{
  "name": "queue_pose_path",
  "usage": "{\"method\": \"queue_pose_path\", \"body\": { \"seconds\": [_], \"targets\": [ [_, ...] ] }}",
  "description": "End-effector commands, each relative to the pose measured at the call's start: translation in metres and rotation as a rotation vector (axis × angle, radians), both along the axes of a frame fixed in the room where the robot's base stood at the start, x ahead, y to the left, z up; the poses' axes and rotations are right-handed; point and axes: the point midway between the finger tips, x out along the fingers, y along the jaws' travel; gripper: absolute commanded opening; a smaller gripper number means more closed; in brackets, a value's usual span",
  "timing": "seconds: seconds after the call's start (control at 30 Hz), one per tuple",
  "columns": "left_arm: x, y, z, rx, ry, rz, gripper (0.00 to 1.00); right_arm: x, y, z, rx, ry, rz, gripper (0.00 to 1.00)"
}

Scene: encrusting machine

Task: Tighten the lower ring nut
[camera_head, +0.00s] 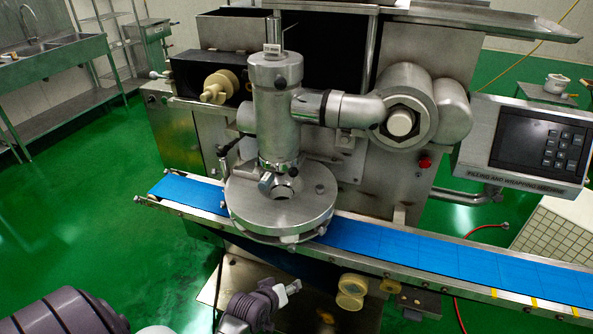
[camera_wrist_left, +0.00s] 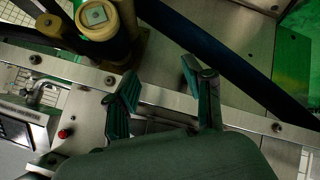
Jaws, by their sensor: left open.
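A cream round fitting (camera_head: 352,290) sticks out below the blue conveyor, low on the front of the machine; I take it to be the lower ring nut, but cannot be sure. A cream round end with a square centre (camera_wrist_left: 95,15) shows at the top left of the left wrist view, likely the same fitting. My left gripper (camera_head: 279,292) is below the round disc, left of the cream fitting and apart from it. In the left wrist view its two fingers (camera_wrist_left: 160,92) are spread with nothing between them. My right gripper is not in view.
The blue conveyor (camera_head: 440,251) runs across above my left gripper, under the round metal disc (camera_head: 280,208). Another cream fitting (camera_head: 218,88) sits higher on the machine. A control panel (camera_head: 525,145) stands at the right. A metal rail (camera_wrist_left: 60,68) crosses behind the fingers.

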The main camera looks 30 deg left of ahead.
Motion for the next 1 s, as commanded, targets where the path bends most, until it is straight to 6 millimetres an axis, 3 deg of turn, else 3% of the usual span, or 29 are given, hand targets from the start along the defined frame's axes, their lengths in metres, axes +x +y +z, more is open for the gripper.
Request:
{"method": "queue_pose_path", "body": {
  "seconds": [0.03, 0.1, 0.2, 0.3, 0.4, 0.5, 0.63, 1.0],
  "targets": [
    [0.018, 0.013, 0.061, -0.041, -0.1, 0.056, 0.52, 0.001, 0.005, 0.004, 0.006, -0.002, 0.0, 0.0],
    [0.028, 0.026, 0.128, -0.102, -0.21, 0.119, 0.52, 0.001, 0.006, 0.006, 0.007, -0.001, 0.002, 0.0],
    [0.029, 0.038, 0.202, -0.167, -0.332, 0.173, 0.52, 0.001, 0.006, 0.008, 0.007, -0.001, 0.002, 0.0],
    [0.024, 0.045, 0.26, -0.217, -0.431, 0.206, 0.52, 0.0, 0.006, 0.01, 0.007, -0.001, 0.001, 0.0],
    [0.017, 0.048, 0.296, -0.25, -0.494, 0.224, 0.52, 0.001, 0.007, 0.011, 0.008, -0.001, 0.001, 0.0],
    [0.015, 0.049, 0.312, -0.266, -0.521, 0.231, 0.52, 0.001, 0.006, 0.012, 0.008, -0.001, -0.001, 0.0],
    [0.028, 0.051, 0.312, -0.27, -0.527, 0.232, 0.52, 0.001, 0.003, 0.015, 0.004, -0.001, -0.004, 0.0],
    [0.102, 0.062, 0.296, -0.266, -0.525, 0.231, 0.52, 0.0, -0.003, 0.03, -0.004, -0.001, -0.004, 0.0]
  ]
}}
